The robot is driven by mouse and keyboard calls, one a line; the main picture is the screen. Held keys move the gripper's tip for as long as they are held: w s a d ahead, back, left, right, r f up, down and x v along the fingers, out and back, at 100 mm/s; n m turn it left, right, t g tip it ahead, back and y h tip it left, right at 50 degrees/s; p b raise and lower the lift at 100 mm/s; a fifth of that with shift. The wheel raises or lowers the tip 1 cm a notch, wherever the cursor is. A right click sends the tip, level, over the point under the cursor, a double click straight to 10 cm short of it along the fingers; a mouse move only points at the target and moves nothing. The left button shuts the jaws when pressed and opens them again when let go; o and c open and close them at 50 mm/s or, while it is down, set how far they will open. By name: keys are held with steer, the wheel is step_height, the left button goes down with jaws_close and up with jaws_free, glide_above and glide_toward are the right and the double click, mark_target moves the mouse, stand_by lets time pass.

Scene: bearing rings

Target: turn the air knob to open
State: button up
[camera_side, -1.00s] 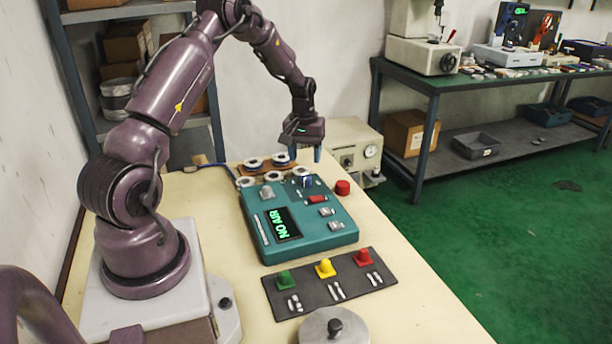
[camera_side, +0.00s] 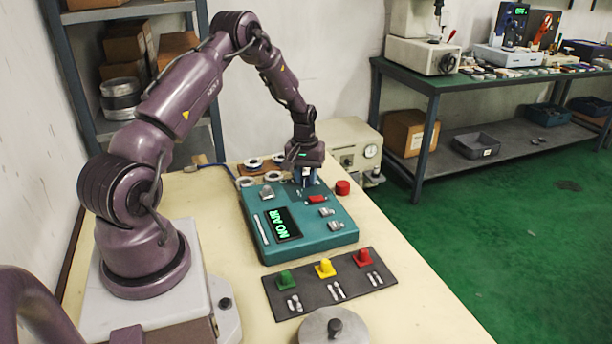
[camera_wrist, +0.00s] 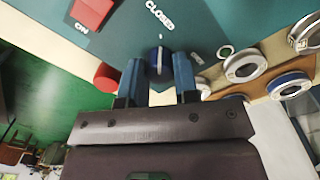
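My gripper (camera_wrist: 157,66) is open, with one blue finger on each side of the knob and a narrow gap showing on both sides. In the side view my gripper (camera_side: 306,180) is low over the box's far end and mostly hides the knob. The box's display (camera_side: 283,224) reads NO AIR in green.
A red button (camera_side: 342,188) stands beside the box, close to my gripper. Several bearing rings (camera_side: 274,177) lie behind the box on a brown holder. A red switch (camera_wrist: 90,12) marked ON is near the knob. A dark mat (camera_side: 320,291) with three coloured knobs lies in front.

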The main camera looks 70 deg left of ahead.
mark_target(307, 176)
stand_by(0.3)
steer(key=m, duration=0.4)
steer(key=shift+m, duration=0.4)
steer(key=m, duration=0.4)
steer(key=shift+m, duration=0.3)
steer(key=m, duration=0.4)
steer(key=shift+m+g, duration=0.3)
steer(key=shift+m, duration=1.9)
steer(key=o, duration=0.9)
steer(key=r, duration=1.3)
steer(key=shift+w+a, duration=0.2)
